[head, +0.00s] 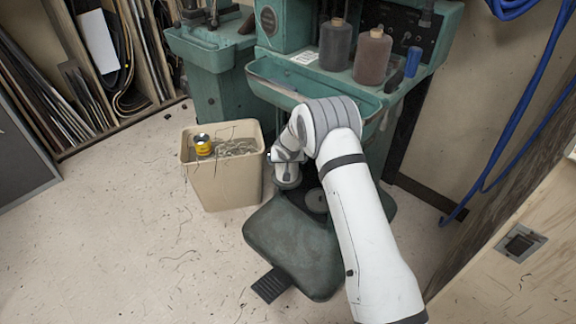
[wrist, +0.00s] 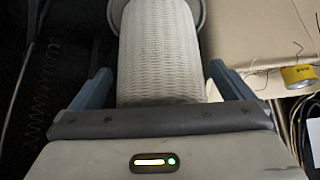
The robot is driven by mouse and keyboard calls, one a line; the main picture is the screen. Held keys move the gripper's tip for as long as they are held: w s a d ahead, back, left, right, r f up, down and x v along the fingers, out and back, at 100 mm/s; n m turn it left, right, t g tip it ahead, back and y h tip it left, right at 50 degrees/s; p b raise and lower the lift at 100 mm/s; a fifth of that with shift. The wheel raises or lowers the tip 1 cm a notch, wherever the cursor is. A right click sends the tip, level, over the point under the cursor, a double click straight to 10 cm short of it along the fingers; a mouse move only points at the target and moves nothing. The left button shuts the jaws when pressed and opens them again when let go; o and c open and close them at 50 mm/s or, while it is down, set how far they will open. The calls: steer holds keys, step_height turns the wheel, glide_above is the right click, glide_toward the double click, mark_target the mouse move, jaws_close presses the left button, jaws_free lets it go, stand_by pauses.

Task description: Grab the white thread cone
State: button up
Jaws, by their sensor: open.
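The white thread cone (wrist: 160,55) fills the upper middle of the wrist view, with a pale woven-looking thread surface and a grey round rim at its far end. My gripper (wrist: 160,70) is open, with one blue-grey finger on each side of the cone. A gap shows beside the cone on the right; on the left the finger is close to it, and I cannot tell whether it touches. In the head view my arm reaches down to the green machine, and I cannot make out the cone or the fingers there.
A beige bin (head: 225,185) with loose threads and a yellow roll (head: 203,145) stands left of my wrist. Blue hoses hang at right. The floor at left is open.

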steer(key=shift+c, duration=0.6)
steer(key=c, duration=1.1)
steer(key=shift+o, duration=0.2)
steer(key=shift+r, duration=0.1)
